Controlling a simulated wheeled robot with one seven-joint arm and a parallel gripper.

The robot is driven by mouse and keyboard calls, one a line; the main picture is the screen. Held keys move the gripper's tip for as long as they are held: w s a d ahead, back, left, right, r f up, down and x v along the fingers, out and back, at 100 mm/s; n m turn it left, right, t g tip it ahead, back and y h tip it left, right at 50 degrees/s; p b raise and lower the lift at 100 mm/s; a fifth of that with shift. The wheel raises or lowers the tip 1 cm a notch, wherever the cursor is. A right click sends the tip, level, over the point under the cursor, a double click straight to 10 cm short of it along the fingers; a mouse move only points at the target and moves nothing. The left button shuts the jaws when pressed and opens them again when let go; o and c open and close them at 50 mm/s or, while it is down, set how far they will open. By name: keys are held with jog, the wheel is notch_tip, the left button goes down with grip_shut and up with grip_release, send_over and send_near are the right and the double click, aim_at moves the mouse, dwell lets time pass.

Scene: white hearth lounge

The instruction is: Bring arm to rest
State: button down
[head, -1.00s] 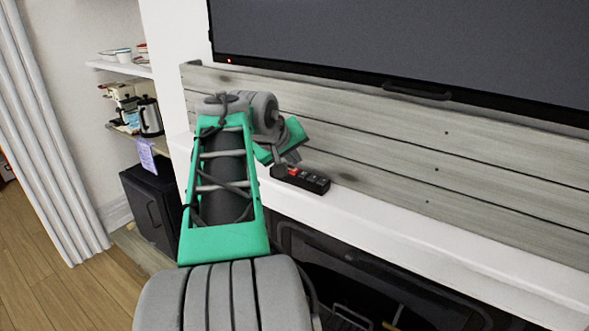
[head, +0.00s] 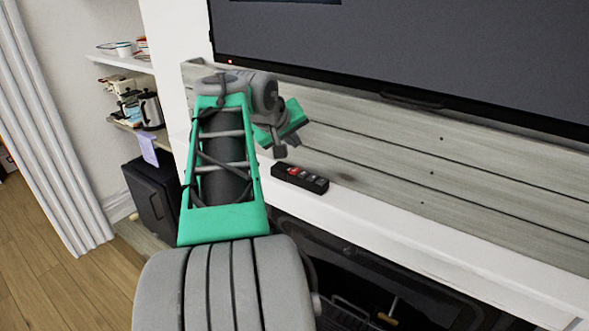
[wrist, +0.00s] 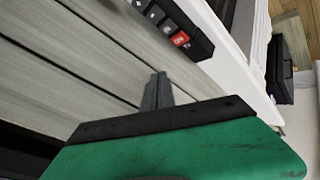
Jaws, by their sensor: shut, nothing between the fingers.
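My gripper (head: 280,151) is at the end of my green and grey arm, a little above the white mantel ledge and in front of the grey wooden boards. Its fingers are shut with nothing between them; they also show in the wrist view (wrist: 157,92). A black power strip or switch box (head: 300,178) with a red button lies on the ledge just below and to the right of my gripper. It also shows at the top of the wrist view (wrist: 172,25). The gripper is apart from it.
A large dark screen (head: 420,55) hangs above the boards (head: 400,150). The white ledge (head: 430,235) runs to the lower right over a dark fireplace opening (head: 350,270). Shelves with a kettle (head: 151,110) and bowls stand at the left. A white curtain (head: 50,130) hangs far left, beside open wooden floor (head: 60,280).

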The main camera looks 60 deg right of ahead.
dwell(0.4)
jog(key=w+a+f+n+t+y, duration=0.2)
jog(key=w+a+f, duration=0.4)
jog(key=a, duration=0.5)
jog(key=w+a+f+n+t+y, duration=0.2)
jog(key=w+a+f, duration=0.1)
jog(key=w+a, duration=0.7)
jog(key=s+a+f+n+y, duration=0.1)
jog(key=a+f, duration=0.3)
jog(key=a, duration=0.5)
jog(key=s+a+f+n+y, duration=0.2)
jog(key=s+a+f, duration=0.1)
jog(key=a, duration=0.6)
jog(key=s+a+f+n+g+y, duration=0.1)
jog(key=s+a+f+y, duration=0.1)
jog(key=a+f, duration=0.3)
jog(key=a, duration=0.4)
jog(key=shift+s+a+f+n, duration=0.15)
jog(key=shift+a+f+n, duration=0.05)
jog(key=shift+a+n, duration=0.2)
